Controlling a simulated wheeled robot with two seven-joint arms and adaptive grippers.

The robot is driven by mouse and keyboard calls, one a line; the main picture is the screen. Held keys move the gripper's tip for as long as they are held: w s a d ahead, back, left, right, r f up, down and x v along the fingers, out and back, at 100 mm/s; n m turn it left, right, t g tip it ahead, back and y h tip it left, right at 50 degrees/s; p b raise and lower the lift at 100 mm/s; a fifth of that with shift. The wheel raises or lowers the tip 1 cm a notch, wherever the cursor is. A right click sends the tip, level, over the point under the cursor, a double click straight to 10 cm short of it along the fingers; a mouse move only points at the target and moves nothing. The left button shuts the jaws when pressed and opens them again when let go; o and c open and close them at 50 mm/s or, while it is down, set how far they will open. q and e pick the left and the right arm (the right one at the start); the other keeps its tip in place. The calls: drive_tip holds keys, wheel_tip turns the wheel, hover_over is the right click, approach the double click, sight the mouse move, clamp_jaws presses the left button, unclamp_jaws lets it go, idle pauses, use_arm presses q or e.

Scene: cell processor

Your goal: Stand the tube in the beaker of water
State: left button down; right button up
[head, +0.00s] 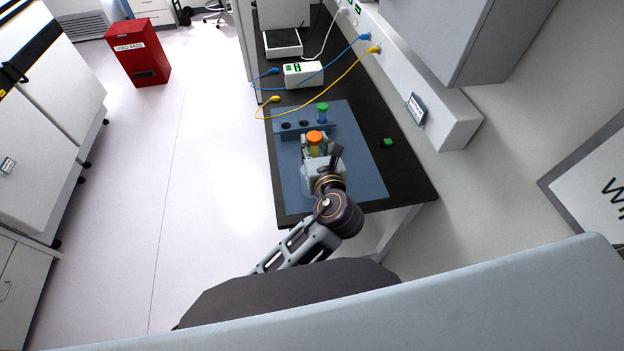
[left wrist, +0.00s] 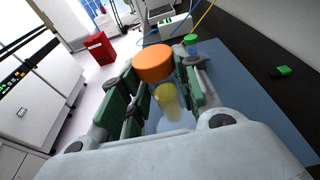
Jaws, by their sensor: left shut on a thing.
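My left gripper (head: 314,144) is shut on a clear tube with an orange cap (head: 314,136) and yellow contents. In the left wrist view the tube (left wrist: 168,100) is roughly upright between the green-padded fingers of the gripper (left wrist: 165,95), with its cap above them. A pale, see-through shape that looks like the beaker (head: 307,184) shows at the left of the gripper in the head view, over the blue mat. It is mostly hidden, and its water and its distance from the tube cannot be made out. My right gripper is in neither view.
A blue rack (head: 290,134) with open holes stands just behind the gripper, with a green-capped tube (head: 322,112) at its right. A white box (head: 304,74) with cables sits farther back. The mat's right side (head: 365,180) is clear.

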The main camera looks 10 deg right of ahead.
sight(315, 156)
use_arm(q)
drive_tip(key=shift+f, duration=1.75)
drive_tip(key=c, duration=1)
unclamp_jaws()
drive_tip(key=shift+o, duration=0.2)
drive_tip(key=o, duration=0.7)
drive_tip(key=shift+s, duration=0.15)
